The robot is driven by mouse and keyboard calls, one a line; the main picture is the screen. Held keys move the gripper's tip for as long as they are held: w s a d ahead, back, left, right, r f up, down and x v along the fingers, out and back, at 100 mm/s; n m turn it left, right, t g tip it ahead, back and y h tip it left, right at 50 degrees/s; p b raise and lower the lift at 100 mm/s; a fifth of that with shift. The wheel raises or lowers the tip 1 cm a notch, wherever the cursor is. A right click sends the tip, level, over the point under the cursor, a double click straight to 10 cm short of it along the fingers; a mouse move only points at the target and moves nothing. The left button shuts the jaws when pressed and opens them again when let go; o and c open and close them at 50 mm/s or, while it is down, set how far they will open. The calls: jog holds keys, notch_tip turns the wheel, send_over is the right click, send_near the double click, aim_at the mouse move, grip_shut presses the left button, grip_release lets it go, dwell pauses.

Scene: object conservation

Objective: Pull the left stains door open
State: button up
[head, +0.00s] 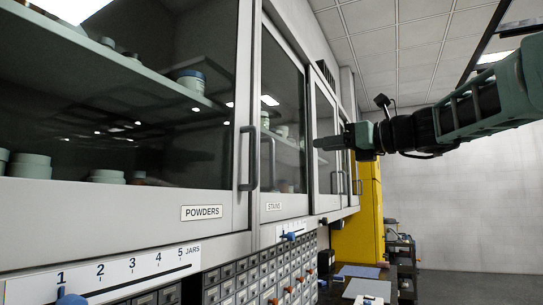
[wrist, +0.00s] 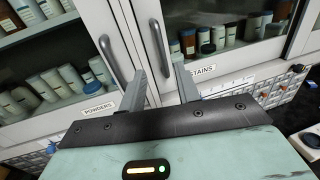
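The left stains door (head: 284,202) is a glazed grey cabinet door labelled STAINS, and it looks shut. Its dark vertical bar handle (head: 272,163) is on its left edge, beside the powders door's handle (head: 248,158). My gripper (head: 322,143) is to the right of the stains handle in the head view, with a visible gap. In the wrist view, my gripper (wrist: 159,72) is open, its two fingers apart. The stains handle (wrist: 160,48) shows ahead, between the fingertips in the picture. I see no contact; the exact distance is unclear.
The powders door (head: 110,215) is shut at the left, with jars behind its glass. Rows of small drawers (head: 235,283) run below the doors. A yellow cabinet (head: 369,215) stands farther along. The space right of the cabinet front looks free.

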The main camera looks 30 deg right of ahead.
jog(key=p, duration=0.4)
send_over(272, 183)
jog(key=shift+w+d+f, duration=0.1)
jog(key=shift+w+d, duration=0.1)
jog(key=shift+w, duration=0.15)
grip_shut()
